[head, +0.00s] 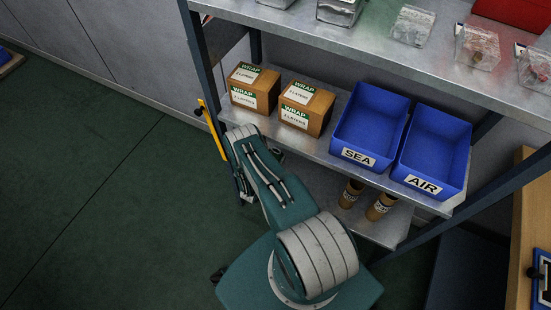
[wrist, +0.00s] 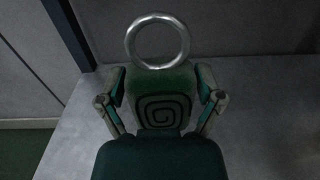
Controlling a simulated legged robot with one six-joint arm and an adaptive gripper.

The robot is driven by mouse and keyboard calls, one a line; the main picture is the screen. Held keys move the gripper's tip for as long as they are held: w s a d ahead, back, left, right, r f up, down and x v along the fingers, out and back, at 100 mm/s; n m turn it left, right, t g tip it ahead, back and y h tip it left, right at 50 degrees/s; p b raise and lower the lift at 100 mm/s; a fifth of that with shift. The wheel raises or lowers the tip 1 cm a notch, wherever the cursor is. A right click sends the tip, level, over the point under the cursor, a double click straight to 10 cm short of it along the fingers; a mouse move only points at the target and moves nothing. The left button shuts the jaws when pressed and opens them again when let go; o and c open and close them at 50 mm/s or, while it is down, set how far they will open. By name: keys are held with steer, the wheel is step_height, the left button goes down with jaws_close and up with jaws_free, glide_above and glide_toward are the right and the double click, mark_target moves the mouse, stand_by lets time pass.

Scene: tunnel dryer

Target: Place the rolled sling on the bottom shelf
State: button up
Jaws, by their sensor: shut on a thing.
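The rolled sling (wrist: 160,82) shows in the wrist view as a dark green roll with a black spiral on its end and a metal ring (wrist: 131,40) at its far side. My gripper (wrist: 160,99) has one finger on each side of the roll and is shut on it. The grey bottom shelf (wrist: 268,130) lies beneath them; I cannot tell whether the sling touches it. In the head view the bottom shelf (head: 305,180) shows partly behind my arm, which reaches in at its left end. The gripper and sling are hidden there.
Two brown cylinders (head: 350,193) stand on the bottom shelf's right part. Above, the middle shelf holds two WRAP boxes (head: 305,108) and blue SEA (head: 368,125) and AIR (head: 432,148) bins. A dark post (wrist: 68,32) rises at the shelf's left. Shelf around the sling looks clear.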

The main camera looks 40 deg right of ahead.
steer(key=shift+w+d+f, duration=0.2)
steer(key=shift+f, duration=0.15)
steer(key=shift+w+f, duration=0.1)
steer(key=shift+f, duration=1.55)
steer(key=o, duration=1.1)
steer(key=shift+c, duration=0.2)
steer(key=v, duration=1.2)
